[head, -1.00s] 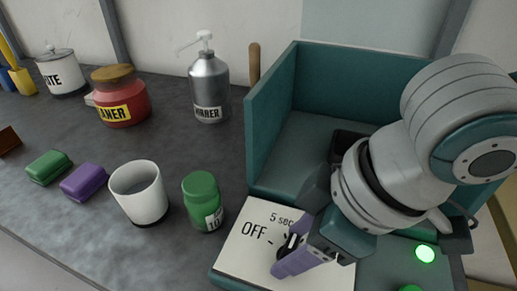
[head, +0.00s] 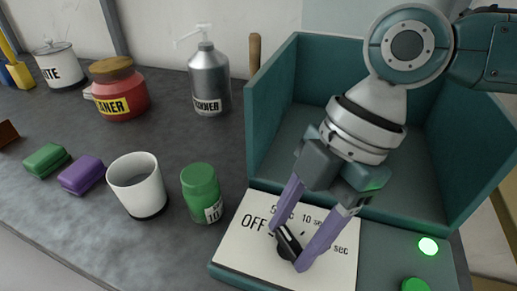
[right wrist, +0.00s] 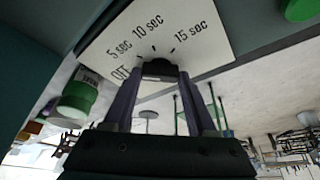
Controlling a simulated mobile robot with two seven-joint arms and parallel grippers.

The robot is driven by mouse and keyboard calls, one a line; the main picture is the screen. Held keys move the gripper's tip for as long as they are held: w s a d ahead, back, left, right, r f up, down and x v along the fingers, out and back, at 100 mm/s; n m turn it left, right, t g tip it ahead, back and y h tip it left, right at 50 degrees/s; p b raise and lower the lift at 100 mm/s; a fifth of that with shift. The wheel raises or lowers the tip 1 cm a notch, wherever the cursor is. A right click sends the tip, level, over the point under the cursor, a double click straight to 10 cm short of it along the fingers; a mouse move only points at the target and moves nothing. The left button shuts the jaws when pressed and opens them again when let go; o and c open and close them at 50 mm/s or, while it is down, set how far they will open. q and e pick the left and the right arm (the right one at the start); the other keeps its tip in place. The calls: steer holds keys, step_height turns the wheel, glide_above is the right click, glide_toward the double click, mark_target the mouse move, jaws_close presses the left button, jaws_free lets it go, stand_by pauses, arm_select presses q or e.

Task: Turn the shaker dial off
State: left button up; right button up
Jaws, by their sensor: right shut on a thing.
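The shaker dial is a black knob (head: 287,243) on a white panel (head: 240,252) printed with OFF and 5, 10 and 15 sec marks. My right gripper (head: 286,248) has its two purple fingers on either side of the knob, shut on it. The knob's long shape slants from upper left to lower right, its upper end near the OFF mark; I cannot read its exact setting. In the right wrist view the knob (right wrist: 160,69) sits between the fingertips. My left gripper is not in view.
The teal shaker housing (head: 262,120) walls in the space behind the panel. A green jar (head: 201,190) and a white cup (head: 137,183) stand close left of it. A grey pump bottle (head: 209,82) stands behind them. A green button (head: 415,285) is at the front right.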

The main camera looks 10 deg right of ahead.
steer(key=n+b, duration=0.1)
steer(key=n, duration=0.1)
steer(key=shift+w+f+n+g, duration=0.1)
steer(key=shift+n+g, duration=0.3)
steer(key=shift+n+b, duration=0.4)
steer(key=shift+n, duration=0.1)
steer(key=shift+h, duration=0.4)
steer(key=o, duration=1.4)
steer(key=shift+g, duration=0.3)
steer(key=shift+c, duration=0.2)
steer(key=v, duration=1)
